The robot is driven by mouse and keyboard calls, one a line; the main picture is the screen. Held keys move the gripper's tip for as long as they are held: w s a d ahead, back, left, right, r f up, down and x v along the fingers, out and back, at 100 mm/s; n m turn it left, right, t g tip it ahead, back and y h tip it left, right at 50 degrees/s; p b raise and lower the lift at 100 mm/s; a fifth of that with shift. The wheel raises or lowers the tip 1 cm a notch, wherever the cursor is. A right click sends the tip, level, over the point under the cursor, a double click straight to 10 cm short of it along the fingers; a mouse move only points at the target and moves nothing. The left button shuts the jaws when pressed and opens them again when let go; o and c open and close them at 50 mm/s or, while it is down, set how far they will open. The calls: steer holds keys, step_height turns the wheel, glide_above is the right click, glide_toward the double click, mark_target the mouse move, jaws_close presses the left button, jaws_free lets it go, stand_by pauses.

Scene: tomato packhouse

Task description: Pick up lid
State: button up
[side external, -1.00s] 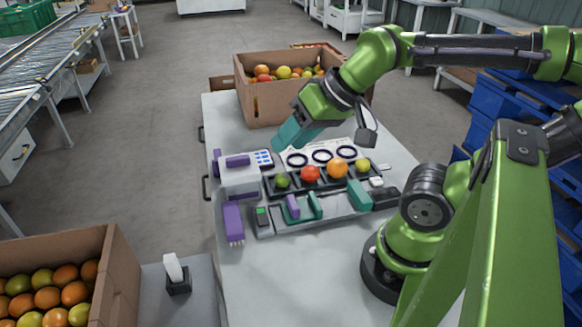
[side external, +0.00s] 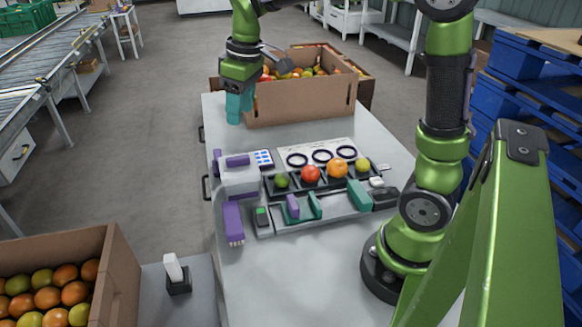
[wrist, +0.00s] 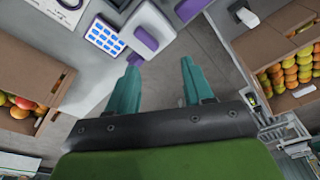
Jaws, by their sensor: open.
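The lid seems to be the pale grey top of a boxy unit (side external: 238,178), with a purple handle (side external: 237,160) on it, at the left side of the table; I cannot tell whether this top is a separate piece. In the wrist view the purple handle (wrist: 146,38) shows near the top, beyond the fingertips and left of the gap between them. My gripper (side external: 238,122) has teal fingers, is open and empty, and is beyond the unit near the table's far left corner. The wrist view shows my gripper (wrist: 160,62) with its fingers spread apart, touching nothing.
A cardboard box of fruit (side external: 300,104) stands at the table's far end, just right of my gripper. A dark tray (side external: 322,178) holds a row of fruit right of the unit. A purple part (side external: 233,222) lies in front. The near table surface is clear.

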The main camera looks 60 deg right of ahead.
steer(key=w+d+n+g, duration=0.2)
steer(key=w+n, duration=0.2)
steer(key=n, duration=0.3)
glide_above(237, 158)
steer(key=f, duration=0.9)
steer(key=shift+s+f, duration=0.2)
steer(key=shift+f, duration=0.1)
step_height(237, 158, down, 5)
steer(key=shift+w+f, duration=0.1)
steer(key=shift+w, duration=0.05)
jaws_close()
